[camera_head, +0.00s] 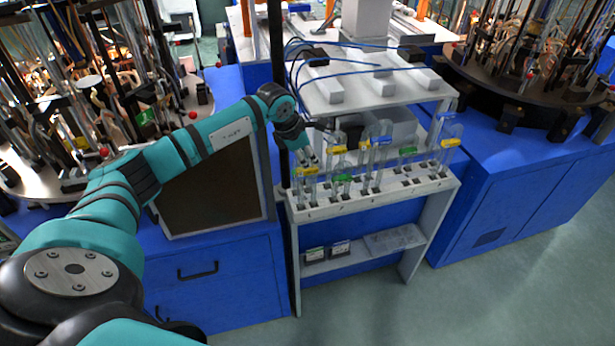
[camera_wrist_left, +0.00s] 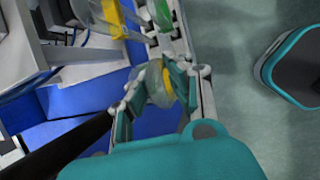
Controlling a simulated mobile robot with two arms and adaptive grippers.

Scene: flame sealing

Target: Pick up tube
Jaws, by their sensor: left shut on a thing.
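My left gripper (camera_head: 308,160) reaches down to the left end of a white rack. It is shut on a clear tube (camera_head: 308,188) with a yellow label, which stands about upright at the rack. In the left wrist view, the fingers of my left gripper (camera_wrist_left: 160,88) close around the clear tube (camera_wrist_left: 156,84), and a strip of yellow shows beside it. Whether the tube's lower end is still in its slot I cannot tell. My right gripper is not in view.
Several other clear tubes with yellow, blue and green labels stand in the white rack (camera_head: 300,214), close beside the held one. A white shelf (camera_head: 390,92) with blue hoses is behind. A dark vertical pole stands left of the rack. Blue cabinets (camera_head: 510,190) flank it.

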